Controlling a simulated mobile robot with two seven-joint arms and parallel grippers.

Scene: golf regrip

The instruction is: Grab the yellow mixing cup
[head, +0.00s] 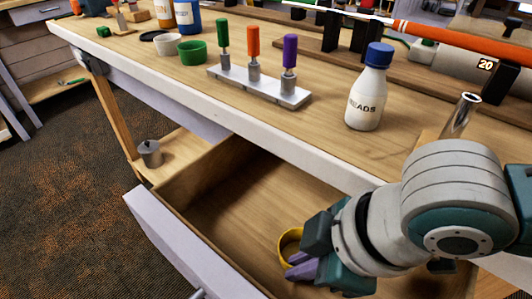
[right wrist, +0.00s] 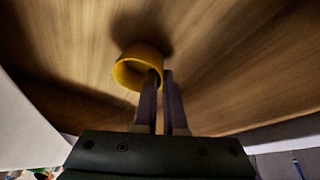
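The yellow mixing cup (head: 287,240) is inside the open drawer, partly hidden behind my right gripper. In the right wrist view the cup (right wrist: 127,72) is tilted relative to the picture, with its opening toward the fingers. My right gripper (head: 300,264) reaches down into the drawer. Its purple fingers (right wrist: 162,76) are close together at the cup's right side, one over the opening and one outside, with the wall between them. I cannot tell whether the cup touches the drawer floor. My left gripper is not in view.
The open drawer (head: 232,205) has raised walls and lies below the bench edge (head: 215,108). A beads bottle (head: 368,92), a rack (head: 258,85) of colored-handled tools and a green cup (head: 192,52) stand on the bench. A metal tube (head: 461,113) is near my right arm.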

